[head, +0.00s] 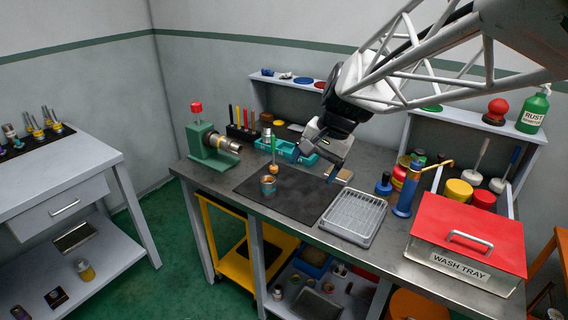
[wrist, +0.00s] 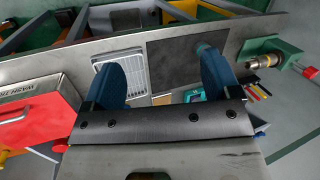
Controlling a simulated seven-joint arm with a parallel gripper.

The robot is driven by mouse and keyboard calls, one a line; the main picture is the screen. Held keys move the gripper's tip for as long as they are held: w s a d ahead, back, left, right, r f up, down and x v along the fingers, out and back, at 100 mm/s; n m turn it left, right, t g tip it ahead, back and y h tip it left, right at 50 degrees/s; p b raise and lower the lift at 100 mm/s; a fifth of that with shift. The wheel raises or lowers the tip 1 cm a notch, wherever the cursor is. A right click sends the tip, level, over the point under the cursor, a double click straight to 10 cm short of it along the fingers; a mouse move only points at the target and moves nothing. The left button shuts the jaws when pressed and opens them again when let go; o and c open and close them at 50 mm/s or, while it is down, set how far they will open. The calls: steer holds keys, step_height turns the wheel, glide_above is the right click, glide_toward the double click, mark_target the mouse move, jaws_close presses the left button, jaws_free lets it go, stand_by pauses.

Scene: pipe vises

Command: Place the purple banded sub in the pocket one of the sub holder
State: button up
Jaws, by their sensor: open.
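My gripper (head: 322,163) is open above the right back part of the dark mat. Its two blue fingers (wrist: 163,76) are apart with nothing between them in the wrist view. A dark block (head: 38,141) on the left side table holds several upright metal subs, some with yellow bands; it looks like the sub holder.
A wire-grid tray (head: 353,217), blue bottle (head: 405,198) and red-lidded wash tray (head: 468,240) fill the right side. A teal bin (head: 287,149) is behind the mat. The mat is mostly clear.

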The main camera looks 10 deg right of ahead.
steer(key=s+f+n+h, duration=0.1)
steer(key=s+n+h, duration=0.1)
steer(key=s, duration=0.8)
steer(key=s+f+n+t+h, duration=0.1)
steer(key=s+n, duration=0.3)
steer(key=s, duration=0.6)
steer(key=shift+s+f+n+h, duration=0.15)
steer(key=shift+f+n+h, duration=0.3)
steer(key=shift+f, duration=0.3)
